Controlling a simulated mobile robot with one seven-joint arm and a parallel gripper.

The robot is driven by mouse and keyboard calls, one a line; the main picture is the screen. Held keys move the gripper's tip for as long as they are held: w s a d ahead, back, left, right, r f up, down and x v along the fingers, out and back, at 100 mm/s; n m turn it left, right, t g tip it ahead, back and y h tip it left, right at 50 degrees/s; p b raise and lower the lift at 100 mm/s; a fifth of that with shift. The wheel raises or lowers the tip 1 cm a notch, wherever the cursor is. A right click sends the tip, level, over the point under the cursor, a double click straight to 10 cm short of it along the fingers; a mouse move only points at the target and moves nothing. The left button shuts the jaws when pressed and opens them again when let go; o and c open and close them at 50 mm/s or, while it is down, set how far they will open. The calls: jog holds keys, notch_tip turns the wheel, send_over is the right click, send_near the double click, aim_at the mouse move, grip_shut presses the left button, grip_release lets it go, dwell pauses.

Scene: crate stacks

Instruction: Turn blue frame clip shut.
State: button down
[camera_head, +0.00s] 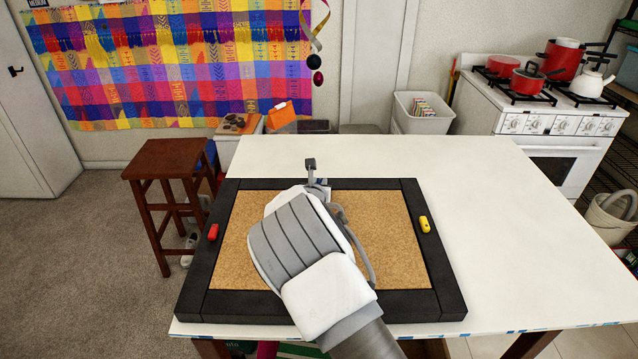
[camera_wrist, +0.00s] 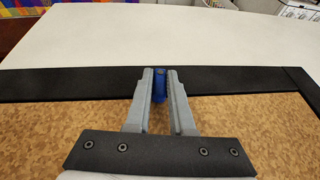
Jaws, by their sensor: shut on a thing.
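A black frame (camera_head: 449,284) with a cork panel (camera_head: 387,222) lies flat on the white table. The blue clip (camera_wrist: 160,85) shows in the wrist view at the frame's far bar, between my fingertips. My gripper (camera_wrist: 160,82) is shut on it, one finger on each side. The clip's length points away from me, across the frame's edge line. In the head view my wrist and hand hide most of the clip. A red clip (camera_head: 213,232) sits on the left bar and a yellow clip (camera_head: 424,224) on the right bar.
The white table (camera_head: 520,240) is bare behind and to the right of the frame. A brown stool (camera_head: 168,160) stands at the left. A stove (camera_head: 545,115) with red pots and a grey bin (camera_head: 421,113) stand beyond the table.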

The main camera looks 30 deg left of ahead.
jog(key=b, duration=0.1)
jog(key=f+b, duration=0.1)
jog(key=b, duration=0.1)
jog(key=shift+w+d, duration=0.15)
jog(key=shift+d, duration=0.1)
jog(key=shift+d+n+g+y+b, duration=0.1)
jog(key=shift+n+g+y+b, duration=0.3)
jog(key=shift+b, duration=0.6)
jog(key=shift+r+n+y+b, duration=0.15)
jog(key=shift+n+y+b, duration=0.15)
jog(key=shift+b, duration=0.4)
jog(key=shift+r, duration=0.25)
jog(key=c, duration=0.8)
grip_release()
jog(key=shift+r, duration=0.1)
jog(key=shift+s, duration=0.2)
jog(key=shift+s+r, duration=0.2)
jog(key=b+v, duration=0.1)
jog(key=v, duration=1.5)
jog(key=shift+s+d, duration=0.2)
jog(key=shift+d, duration=0.15)
